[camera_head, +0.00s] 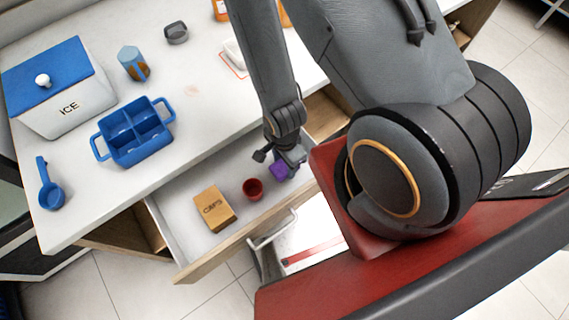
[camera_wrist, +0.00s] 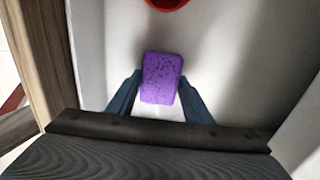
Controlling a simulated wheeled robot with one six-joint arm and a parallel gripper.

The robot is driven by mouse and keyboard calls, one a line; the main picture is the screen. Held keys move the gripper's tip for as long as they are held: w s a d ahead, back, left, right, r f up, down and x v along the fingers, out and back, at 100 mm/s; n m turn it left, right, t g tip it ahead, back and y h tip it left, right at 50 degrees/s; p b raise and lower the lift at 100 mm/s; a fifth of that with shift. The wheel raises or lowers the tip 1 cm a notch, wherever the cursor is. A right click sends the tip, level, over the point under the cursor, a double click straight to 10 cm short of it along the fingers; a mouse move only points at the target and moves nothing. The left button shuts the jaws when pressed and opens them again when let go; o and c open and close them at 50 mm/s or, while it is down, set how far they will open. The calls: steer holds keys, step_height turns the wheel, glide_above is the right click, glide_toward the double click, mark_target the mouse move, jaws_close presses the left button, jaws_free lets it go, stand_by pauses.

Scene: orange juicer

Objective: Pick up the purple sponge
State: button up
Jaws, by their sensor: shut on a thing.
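The purple sponge (camera_head: 279,170) is in the open drawer (camera_head: 183,226), near its right end. In the wrist view the sponge (camera_wrist: 161,78) is a speckled purple block between the two fingers of my gripper (camera_wrist: 160,92). The fingers are shut on its sides. In the head view my gripper (camera_head: 284,164) reaches down into the drawer and partly hides the sponge. I cannot tell whether the sponge touches the drawer floor.
A red cup (camera_head: 253,188) and a cardboard box (camera_head: 214,208) stand in the drawer left of the sponge. The drawer walls are close. On the counter are a blue divided tray (camera_head: 135,133), an ice box (camera_head: 62,103), a blue scoop (camera_head: 49,187) and a blue container (camera_head: 132,63).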

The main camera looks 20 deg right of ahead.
mark_target(285, 166)
step_height(285, 166, up, 10)
steer(key=p, duration=0.3)
steer(key=shift+f, duration=0.25)
steer(key=o, duration=0.6)
steer(key=shift+c, duration=0.2)
steer(key=c, duration=0.4)
steer(key=shift+r, duration=0.1)
